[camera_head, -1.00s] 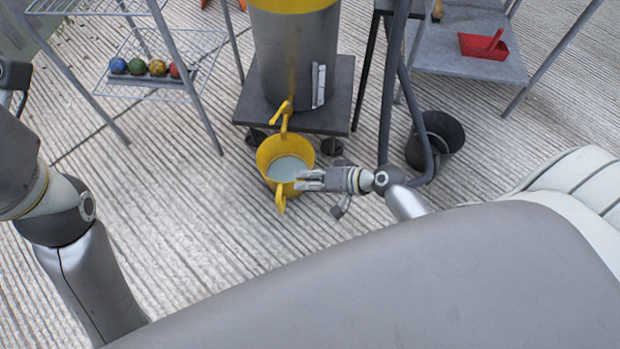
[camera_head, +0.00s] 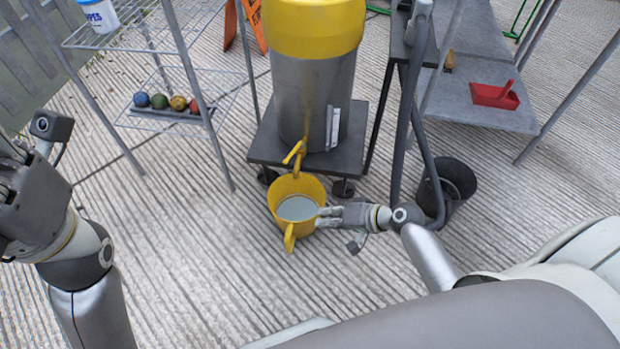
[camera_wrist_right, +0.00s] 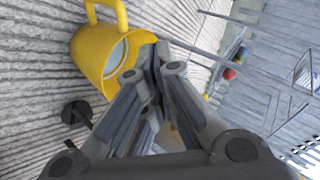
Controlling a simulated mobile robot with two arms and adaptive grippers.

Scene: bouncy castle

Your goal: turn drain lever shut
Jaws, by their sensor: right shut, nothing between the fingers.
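The yellow drain lever and tap (camera_head: 294,153) stick out low on the front of a grey drum with a yellow top (camera_head: 313,85). A yellow bucket (camera_head: 280,206) with pale liquid in it stands under the tap. My right gripper (camera_head: 322,217) is shut and empty at the bucket's right rim, below and to the right of the lever. In the right wrist view, its closed fingers (camera_wrist_right: 155,75) overlap the edge of the bucket (camera_wrist_right: 93,55); I cannot tell whether they touch it. My left gripper is partly cut off at the left edge, its fingers unclear.
The drum stands on a low dark trolley (camera_head: 262,148). A dark bucket (camera_head: 462,178) and a grey hose (camera_head: 402,140) are to its right. A wire rack with coloured balls (camera_head: 178,103) is at left. A red dustpan (camera_head: 494,96) lies on a grey shelf.

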